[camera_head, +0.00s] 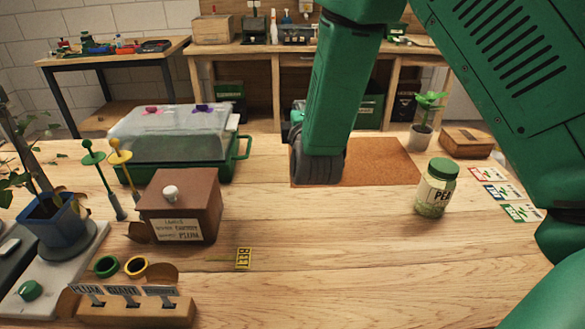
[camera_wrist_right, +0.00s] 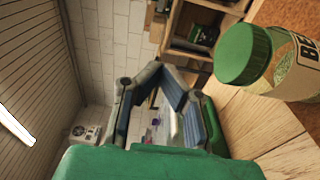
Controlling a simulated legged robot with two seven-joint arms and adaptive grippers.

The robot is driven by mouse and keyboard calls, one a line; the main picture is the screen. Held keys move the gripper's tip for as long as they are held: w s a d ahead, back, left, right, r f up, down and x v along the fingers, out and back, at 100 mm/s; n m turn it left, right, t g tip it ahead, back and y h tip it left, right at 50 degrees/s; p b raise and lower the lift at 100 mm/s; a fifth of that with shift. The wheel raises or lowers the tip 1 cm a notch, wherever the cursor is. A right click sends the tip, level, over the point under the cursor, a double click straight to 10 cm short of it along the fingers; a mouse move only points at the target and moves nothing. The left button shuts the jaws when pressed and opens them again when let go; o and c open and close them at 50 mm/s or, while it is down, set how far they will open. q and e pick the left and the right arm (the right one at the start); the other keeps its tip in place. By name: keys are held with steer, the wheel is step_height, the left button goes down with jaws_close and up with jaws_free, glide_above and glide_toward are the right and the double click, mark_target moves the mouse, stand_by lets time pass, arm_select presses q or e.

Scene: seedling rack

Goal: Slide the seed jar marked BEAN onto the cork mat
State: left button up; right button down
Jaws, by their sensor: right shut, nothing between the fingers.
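My right gripper (camera_head: 318,168) is low over the left part of the cork mat (camera_head: 385,163) in the head view, fingers shut and empty. In the right wrist view its fingertips (camera_wrist_right: 163,68) come together with nothing held. A jar with a green lid and a label starting "BE" (camera_wrist_right: 295,66) shows at the right of that view, beside and apart from the fingers. In the head view I cannot see this jar; my right arm may cover it. Whether it touches the mat is unclear. My left gripper is not in view.
A second green-lidded jar, marked PEA (camera_head: 436,190), stands right of the mat. A potted plant (camera_head: 424,125) is behind it. A clear-lidded propagator (camera_head: 172,135) and a brown box (camera_head: 180,205) stand left. The front middle of the table is mostly clear.

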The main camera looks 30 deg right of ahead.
steer(key=a, duration=0.3)
steer(key=b, duration=0.3)
glide_above(289, 180)
steer(key=f, duration=1.1)
steer(key=shift+d+f, duration=0.15)
steer(key=shift+d, duration=0.1)
steer(key=f, duration=0.2)
steer(key=f+b, duration=0.1)
steer(key=f, duration=0.1)
steer(key=shift+a, duration=0.3)
steer(key=shift+s+d+r, duration=0.1)
steer(key=shift+r, duration=0.2)
steer(key=shift+d+f, duration=0.15)
steer(key=shift+d, duration=0.45)
steer(key=d+p, duration=0.2)
steer(key=d, duration=0.1)
steer(key=shift+s+r, duration=0.2)
steer(key=shift+s, duration=0.2)
steer(key=shift+s+d, duration=0.15)
steer(key=shift+d, duration=0.25)
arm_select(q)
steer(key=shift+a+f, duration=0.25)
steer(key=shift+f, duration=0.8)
arm_select(e)
steer(key=shift+f, duration=0.1)
